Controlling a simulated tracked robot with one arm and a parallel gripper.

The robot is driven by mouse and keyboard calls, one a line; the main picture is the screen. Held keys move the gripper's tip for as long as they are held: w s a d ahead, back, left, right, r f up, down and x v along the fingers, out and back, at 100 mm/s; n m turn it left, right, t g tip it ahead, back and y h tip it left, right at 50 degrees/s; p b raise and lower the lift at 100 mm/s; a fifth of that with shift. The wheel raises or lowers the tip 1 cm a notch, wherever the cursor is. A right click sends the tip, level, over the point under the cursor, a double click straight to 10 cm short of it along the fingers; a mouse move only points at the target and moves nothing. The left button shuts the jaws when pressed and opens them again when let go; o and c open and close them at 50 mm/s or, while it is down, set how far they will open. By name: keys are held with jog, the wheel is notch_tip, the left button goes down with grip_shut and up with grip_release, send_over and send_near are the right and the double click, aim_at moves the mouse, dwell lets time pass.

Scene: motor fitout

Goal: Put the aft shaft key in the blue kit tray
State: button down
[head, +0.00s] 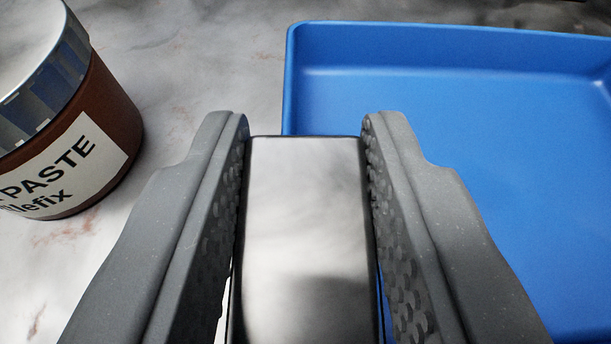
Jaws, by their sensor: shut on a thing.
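My gripper (305,130) is shut on a smooth, shiny metal block (304,215), which I take to be the shaft key. The block lies between the two dark grey textured fingers, and its near end runs out of the bottom of the picture. The blue kit tray (500,45) fills the right side of the head view, and its visible floor is empty. The block and fingers overlap the tray's left edge in the picture. I cannot tell the height of the block above the tray or marble surface.
A brown jar (112,110) with a silver lid and a white label reading "PASTE" stands at the left, close to the left finger. The pale marble surface (200,60) is clear between the jar and the tray. The tray's raised walls form an edge.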

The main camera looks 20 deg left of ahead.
jog(key=shift+f, duration=0.3)
jog(key=c, duration=1.1)
grip_release()
jog(key=shift+r, duration=0.35)
jog(key=shift+s+r, duration=0.2)
jog(key=p+v, duration=0.1)
jog(key=v, duration=1)
jog(key=shift+s+d, duration=0.1)
jog(key=shift+s, duration=0.2)
